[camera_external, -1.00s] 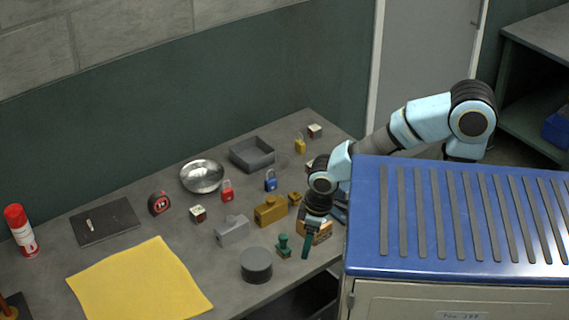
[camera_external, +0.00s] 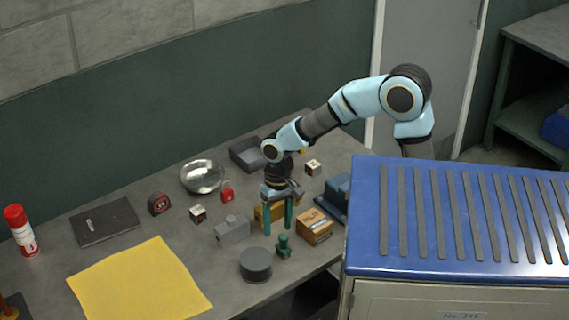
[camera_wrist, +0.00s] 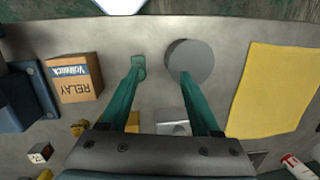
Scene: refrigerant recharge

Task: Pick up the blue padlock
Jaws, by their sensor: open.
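The blue padlock is hidden now behind my arm in the external view, and I do not see it in the wrist view. My gripper (camera_external: 278,228) points down over the table with its teal fingers apart and nothing between them. It hangs in front of the yellow-brown block (camera_external: 262,214), near the grey block (camera_external: 232,230). In the wrist view my gripper (camera_wrist: 160,75) is open, its fingertips near the green stamp and the dark grey cylinder.
A red padlock (camera_external: 227,194), silver bowl (camera_external: 202,178) and grey tray (camera_external: 246,156) stand behind. The relay box (camera_external: 314,228), green stamp (camera_external: 283,247) and grey cylinder (camera_external: 255,264) are close around. A yellow cloth (camera_external: 140,290) lies left. The blue-topped cabinet (camera_external: 450,215) stands right.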

